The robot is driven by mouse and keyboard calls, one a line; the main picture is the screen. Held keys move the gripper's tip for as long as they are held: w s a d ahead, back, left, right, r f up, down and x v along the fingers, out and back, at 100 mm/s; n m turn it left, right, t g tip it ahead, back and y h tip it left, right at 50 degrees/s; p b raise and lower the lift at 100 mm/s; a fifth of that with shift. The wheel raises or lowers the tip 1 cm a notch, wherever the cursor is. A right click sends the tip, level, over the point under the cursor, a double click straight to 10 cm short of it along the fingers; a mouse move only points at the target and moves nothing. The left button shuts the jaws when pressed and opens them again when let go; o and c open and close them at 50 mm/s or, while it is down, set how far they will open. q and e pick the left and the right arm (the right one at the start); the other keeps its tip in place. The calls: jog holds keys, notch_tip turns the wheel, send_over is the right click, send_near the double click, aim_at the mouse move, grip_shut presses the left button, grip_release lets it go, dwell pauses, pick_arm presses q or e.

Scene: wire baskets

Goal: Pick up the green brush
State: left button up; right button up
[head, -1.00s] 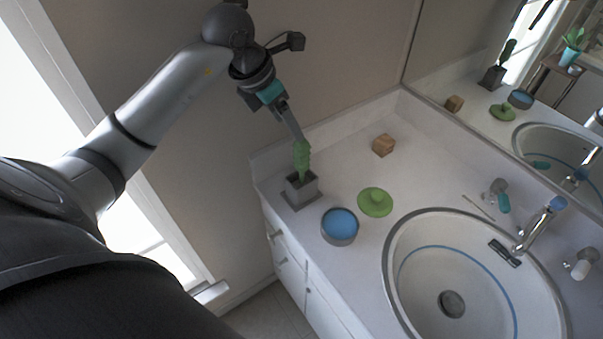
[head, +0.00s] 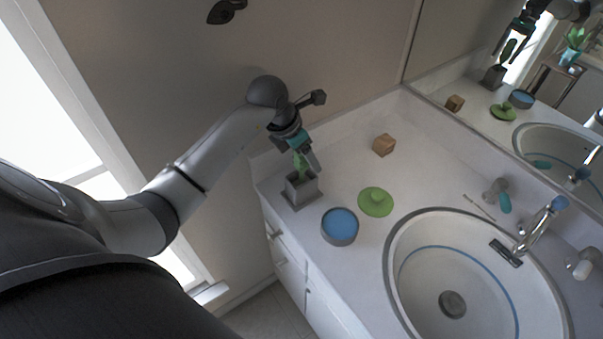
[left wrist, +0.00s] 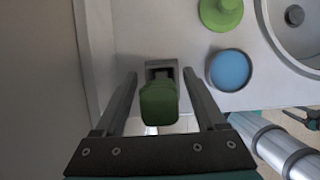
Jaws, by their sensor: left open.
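The green brush (head: 300,163) stands upright in a grey square holder (head: 301,188) at the counter's left end. In the left wrist view the brush (left wrist: 159,104) shows from above as a green block, with the holder (left wrist: 161,68) beyond it. My left gripper (head: 304,165) is over the holder, its fingers pointing down around the brush. In the left wrist view the open fingers (left wrist: 160,84) lie on either side of the brush, with a gap on each side. The gripper partly hides the brush in the head view. My right gripper is not in view.
A blue-topped round container (head: 340,225) and a green lidded dish (head: 375,201) stand to the right of the holder. A wooden cube (head: 384,145) sits near the back wall. The sink (head: 398,262) and faucet (head: 541,222) are further right, below a mirror (head: 500,75).

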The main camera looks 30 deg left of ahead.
pick_arm(q)
grip_shut()
dwell(0.7)
